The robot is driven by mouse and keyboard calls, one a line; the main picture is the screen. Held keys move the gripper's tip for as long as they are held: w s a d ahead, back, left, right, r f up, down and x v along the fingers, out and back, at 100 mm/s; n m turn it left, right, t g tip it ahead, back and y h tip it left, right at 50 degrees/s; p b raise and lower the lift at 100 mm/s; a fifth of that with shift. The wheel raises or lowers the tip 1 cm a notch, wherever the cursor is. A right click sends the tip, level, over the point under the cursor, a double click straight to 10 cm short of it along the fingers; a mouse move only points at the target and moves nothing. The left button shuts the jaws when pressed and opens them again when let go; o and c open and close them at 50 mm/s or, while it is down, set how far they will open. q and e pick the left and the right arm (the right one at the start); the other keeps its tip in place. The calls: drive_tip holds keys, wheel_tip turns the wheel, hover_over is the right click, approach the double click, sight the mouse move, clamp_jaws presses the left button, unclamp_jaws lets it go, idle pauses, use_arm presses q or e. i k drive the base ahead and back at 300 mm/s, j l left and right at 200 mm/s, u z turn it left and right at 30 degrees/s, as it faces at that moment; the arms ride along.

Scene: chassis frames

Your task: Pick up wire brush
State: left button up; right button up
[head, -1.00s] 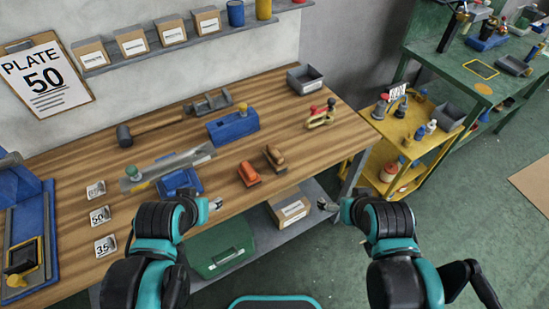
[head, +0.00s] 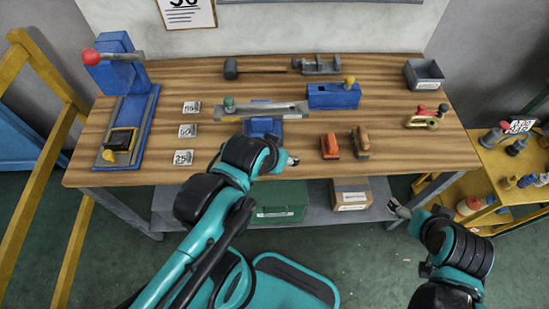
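A brush-like tool with a brown wooden top (head: 361,141) lies near the front edge of the workbench, right of centre; it looks like the wire brush, though its bristles cannot be made out. A similar block with an orange top (head: 330,146) lies just left of it. My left gripper (head: 293,160) is over the bench's front edge, left of both blocks and apart from them. My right gripper (head: 396,206) is in front of the bench, below the brown brush in the picture. Both grippers look empty, but their fingers are too small to read.
On the workbench (head: 300,178) stand a blue press (head: 125,80), a blue fixture with a metal bar (head: 262,112), a blue block (head: 333,96), a red-handled clamp (head: 426,117) and a grey bin (head: 424,74). A yellow cart (head: 500,160) is at right, a yellow frame (head: 30,200) at left.

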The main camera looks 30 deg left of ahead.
sight(361, 143)
drive_tip(key=i+l+u, duration=0.5)
drive_tip(key=l+u, duration=0.25)
drive_tip(key=l, duration=0.15)
drive_tip(key=i+l+u, duration=0.25)
drive_tip(key=l, duration=0.15)
drive_tip(key=k, duration=0.1)
